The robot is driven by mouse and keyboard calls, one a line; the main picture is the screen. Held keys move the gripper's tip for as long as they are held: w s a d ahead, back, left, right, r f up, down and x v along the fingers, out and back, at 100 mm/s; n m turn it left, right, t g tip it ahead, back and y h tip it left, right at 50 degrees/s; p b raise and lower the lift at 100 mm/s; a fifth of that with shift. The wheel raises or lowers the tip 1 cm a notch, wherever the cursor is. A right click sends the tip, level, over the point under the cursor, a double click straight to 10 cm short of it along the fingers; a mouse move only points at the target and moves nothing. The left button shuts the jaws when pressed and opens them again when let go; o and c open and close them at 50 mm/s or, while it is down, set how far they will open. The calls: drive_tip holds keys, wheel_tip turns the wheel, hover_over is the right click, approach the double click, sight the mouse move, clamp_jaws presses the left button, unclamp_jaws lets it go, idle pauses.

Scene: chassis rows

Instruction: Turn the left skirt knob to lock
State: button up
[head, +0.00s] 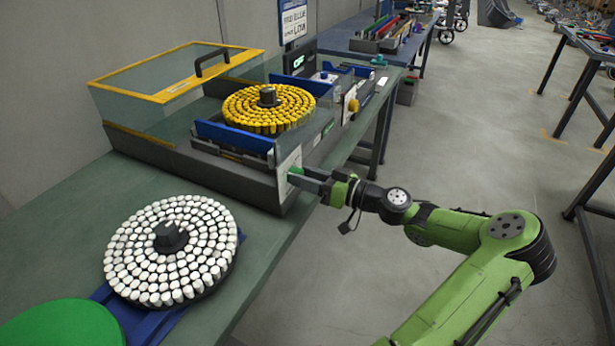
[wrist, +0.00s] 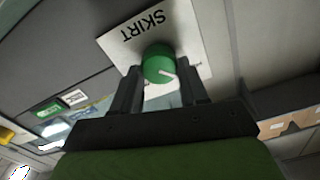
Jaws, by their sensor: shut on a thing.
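The green skirt knob (wrist: 158,63) sits on a white plate marked SKIRT (wrist: 190,22) in the wrist view. It bears a white pointer mark near its lower right edge. In the head view the knob (head: 296,171) shows only as a bit of green at the near corner of the machine, partly hidden by my fingers. My gripper (head: 305,178) reaches it from the right. In the wrist view the two dark fingers of my gripper (wrist: 160,78) stand on either side of the knob, shut on it.
The machine (head: 240,180) has clear panels and an open yellow-framed lid (head: 175,72). A round tray of yellow pieces (head: 235,110) is inside. A yellow knob (head: 353,105) is farther along the front. A tray of white pieces (head: 130,250) stands on the bench. The aisle floor is clear.

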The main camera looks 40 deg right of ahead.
drive_tip(key=shift+d+f+m+p, duration=0.1)
drive_tip(key=shift+f+m+p, duration=0.05)
drive_tip(key=shift+m+p, duration=3.85)
drive_tip(key=shift+d+f+m+p, duration=0.1)
drive_tip(key=shift+m+p, duration=3.2)
drive_tip(key=shift+m, duration=1.4)
drive_tip(key=o, duration=1.1)
drive_tip(key=shift+c, duration=0.2)
drive_tip(key=v, duration=1.5)
drive_tip(key=shift+s, duration=0.35)
